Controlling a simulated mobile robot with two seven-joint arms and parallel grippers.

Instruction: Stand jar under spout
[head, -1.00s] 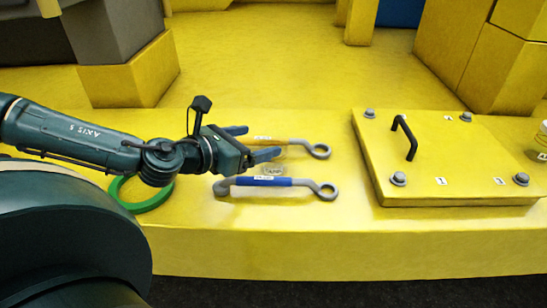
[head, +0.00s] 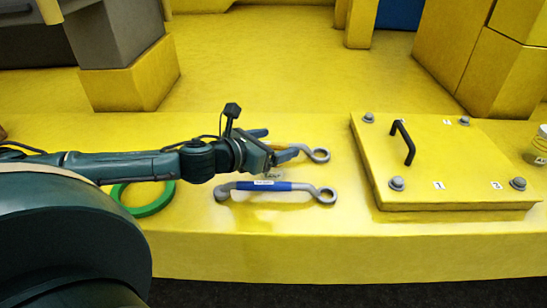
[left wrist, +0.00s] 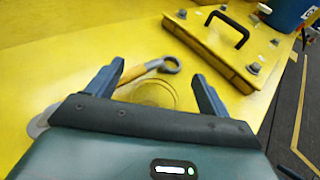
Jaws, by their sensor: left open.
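A clear, see-through jar (head: 268,176) with a small white label stands on the yellow ledge, partly hidden by my left gripper. In the left wrist view its round outline (left wrist: 152,94) shows faintly between the fingers. My left gripper (head: 278,144) is open and reaches in from the left, with its fingers above and around the jar. In the left wrist view the open fingers (left wrist: 158,75) are wide apart and I see no contact with the jar. My right gripper is not in view. I cannot make out a spout.
A blue-handled wrench (head: 275,186) lies in front of the jar; an orange-handled wrench (head: 318,155) lies behind it. A green ring (head: 150,207) lies left. The back floor is clear.

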